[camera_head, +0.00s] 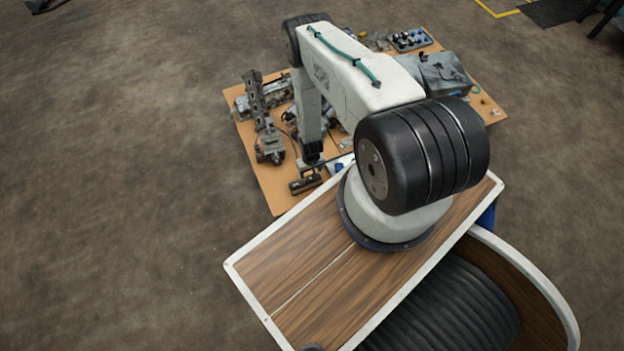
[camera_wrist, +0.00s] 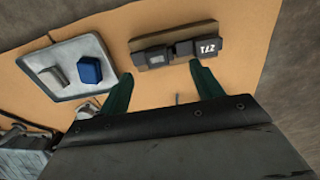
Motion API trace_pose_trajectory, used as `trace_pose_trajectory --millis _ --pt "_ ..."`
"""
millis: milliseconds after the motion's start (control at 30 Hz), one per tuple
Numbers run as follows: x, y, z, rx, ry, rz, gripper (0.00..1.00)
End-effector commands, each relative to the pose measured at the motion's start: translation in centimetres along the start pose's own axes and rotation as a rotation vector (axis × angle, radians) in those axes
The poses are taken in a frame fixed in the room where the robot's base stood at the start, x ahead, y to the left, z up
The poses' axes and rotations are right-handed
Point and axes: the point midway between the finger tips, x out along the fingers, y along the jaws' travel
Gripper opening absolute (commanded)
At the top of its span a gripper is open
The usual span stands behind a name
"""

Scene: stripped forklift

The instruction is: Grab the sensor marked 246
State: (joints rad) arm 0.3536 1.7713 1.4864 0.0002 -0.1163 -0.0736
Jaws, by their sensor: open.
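In the wrist view, two dark box-shaped sensors sit on a brown block. The right sensor (camera_wrist: 207,47) has a white marking that looks like 272 or 277. I cannot read 246 on it. The left sensor (camera_wrist: 153,56) shows no readable number. My gripper (camera_wrist: 161,73) is open, its two green fingers apart and pointing at the near edge of the block. Nothing is between the fingers. In the head view my arm reaches down over the table's front left corner, and the sensor markings are too small to read.
A pale tray (camera_wrist: 63,73) with a blue block (camera_wrist: 90,70) and a grey piece lies left of the sensors. In the head view the wooden table (camera_head: 268,187) carries many metal parts, with a grey box (camera_head: 443,73) at the right. Bare tabletop shows around the sensor block.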

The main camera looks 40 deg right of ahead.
Motion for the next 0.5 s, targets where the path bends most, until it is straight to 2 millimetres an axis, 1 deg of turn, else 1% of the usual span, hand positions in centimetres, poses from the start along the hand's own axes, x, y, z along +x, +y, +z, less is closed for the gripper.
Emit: trace_pose_trajectory --millis 167,300,400,500 --pt "2.1 0.1 -0.1 0.000 0.000 0.000 0.65" --pt "4.2 0.1 -0.3 0.000 0.000 0.000 0.65" --pt "5.3 0.1 -0.3 0.000 0.000 -0.001 0.65" --pt "5.8 0.1 -0.3 0.001 -0.001 -0.001 0.65"
